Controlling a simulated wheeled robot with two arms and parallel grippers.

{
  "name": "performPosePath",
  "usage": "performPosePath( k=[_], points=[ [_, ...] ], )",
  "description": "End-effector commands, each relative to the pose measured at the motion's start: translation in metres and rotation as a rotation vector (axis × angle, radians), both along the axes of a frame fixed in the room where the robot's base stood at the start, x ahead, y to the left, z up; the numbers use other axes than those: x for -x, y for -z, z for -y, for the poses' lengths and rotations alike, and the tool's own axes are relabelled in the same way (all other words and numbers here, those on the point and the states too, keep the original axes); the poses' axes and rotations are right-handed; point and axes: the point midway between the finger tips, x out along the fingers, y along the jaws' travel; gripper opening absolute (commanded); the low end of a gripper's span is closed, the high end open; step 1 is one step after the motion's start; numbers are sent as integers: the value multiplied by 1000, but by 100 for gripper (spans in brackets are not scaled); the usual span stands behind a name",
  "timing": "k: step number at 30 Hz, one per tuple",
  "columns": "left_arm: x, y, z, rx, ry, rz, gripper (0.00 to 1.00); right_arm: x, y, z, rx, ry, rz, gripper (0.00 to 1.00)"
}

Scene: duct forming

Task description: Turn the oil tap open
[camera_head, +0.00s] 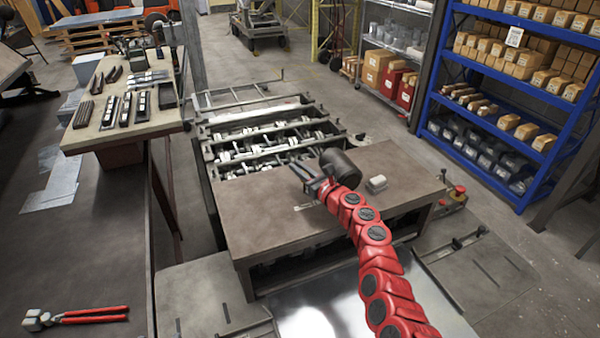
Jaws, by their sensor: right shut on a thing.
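My right arm, red with dark joint caps, reaches in from the bottom right over the brown machine top (270,212). My right gripper (306,178) is at the top's far edge, beside the machine's open bed, and is shut on the oil tap. The tap is mostly hidden by the fingers and too small to make out. A dark rounded cylinder (341,166) is just right of the gripper; I cannot tell whether they touch. My left gripper is out of view.
A small pale block (376,184) lies on the machine top at right. A red button box (457,194) is at the machine's right side. A bench (110,220) with red-handled pliers (90,315) is at left. A blue shelf (480,88) stands at right, with clear floor before it.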

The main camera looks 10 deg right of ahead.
Motion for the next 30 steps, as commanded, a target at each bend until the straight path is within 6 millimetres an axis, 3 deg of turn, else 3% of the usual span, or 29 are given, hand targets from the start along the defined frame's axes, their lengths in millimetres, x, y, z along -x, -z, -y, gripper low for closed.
performPosePath(
  k=[8, 9, 13, 23, 30],
  points=[
    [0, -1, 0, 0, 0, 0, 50, 0, -1, 0, 0, -3, 0, 0],
    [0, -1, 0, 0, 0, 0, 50, 0, -1, 0, 0, -2, 0, 21],
    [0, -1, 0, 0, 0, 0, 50, 0, -1, 0, 0, -2, 0, 44],
    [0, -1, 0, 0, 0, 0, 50, 1, -1, 0, -1, -2, 0, 44],
    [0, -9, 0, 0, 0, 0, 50, 17, -2, 9, -5, 0, 1, 44]
  ],
)
